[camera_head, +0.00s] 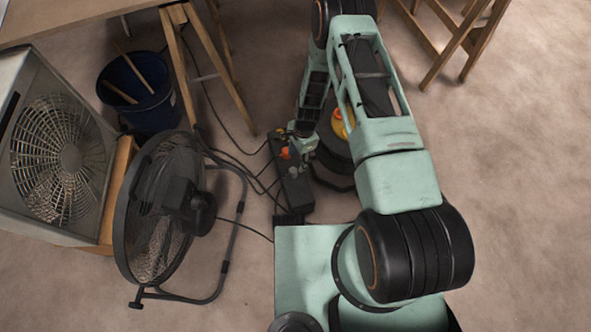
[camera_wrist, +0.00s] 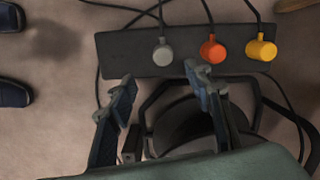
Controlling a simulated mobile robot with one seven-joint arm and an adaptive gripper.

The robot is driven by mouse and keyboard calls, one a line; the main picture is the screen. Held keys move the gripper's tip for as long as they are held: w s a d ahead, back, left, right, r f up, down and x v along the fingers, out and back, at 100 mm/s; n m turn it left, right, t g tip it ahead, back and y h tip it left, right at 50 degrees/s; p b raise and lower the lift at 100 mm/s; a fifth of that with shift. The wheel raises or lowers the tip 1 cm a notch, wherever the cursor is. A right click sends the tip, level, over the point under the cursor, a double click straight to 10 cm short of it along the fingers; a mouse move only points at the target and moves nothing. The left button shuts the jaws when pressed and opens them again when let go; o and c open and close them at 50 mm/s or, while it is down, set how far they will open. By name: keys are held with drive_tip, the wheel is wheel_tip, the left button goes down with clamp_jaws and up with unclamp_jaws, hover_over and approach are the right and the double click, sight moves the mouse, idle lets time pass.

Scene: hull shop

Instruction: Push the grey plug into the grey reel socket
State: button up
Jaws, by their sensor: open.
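The grey plug (camera_wrist: 163,54) is on the dark strip (camera_wrist: 118,57) in the wrist view, left of an orange plug (camera_wrist: 212,50) and a yellow plug (camera_wrist: 261,50). Each has a black cable. My gripper (camera_wrist: 160,80) is open and empty, its fingertips just short of the grey plug in the picture, one to each side. In the head view my gripper (camera_head: 301,146) is over the strip (camera_head: 294,188), and I cannot make out the grey plug there. A dark round reel with a frame (camera_wrist: 185,122) lies below the strip in the wrist view, partly behind my fingers. I cannot see its grey socket.
The reel's yellow-orange part (camera_head: 340,122) shows behind my arm. A black floor fan (camera_head: 165,205), a box fan (camera_head: 60,160) and a blue bucket (camera_head: 140,95) stand left. Loose cables cross the floor. Two dark shoe-like shapes (camera_wrist: 14,92) lie at the wrist view's left edge.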

sight(293, 170)
drive_tip(key=f, duration=0.1)
drive_tip(key=f+b, duration=0.1)
drive_tip(key=f, duration=0.3)
drive_tip(key=shift+s+a+b, duration=0.15)
drive_tip(key=shift+a+b, duration=0.1)
drive_tip(key=shift+b, duration=0.15)
drive_tip(key=shift+f, duration=0.2)
drive_tip(key=shift+f, duration=0.1)
drive_tip(key=f+b, duration=0.1)
drive_tip(key=f, duration=0.1)
drive_tip(key=a+f+b, duration=0.1)
drive_tip(key=f, duration=0.2)
drive_tip(key=c, duration=1.2)
drive_tip(key=shift+o, duration=0.2)
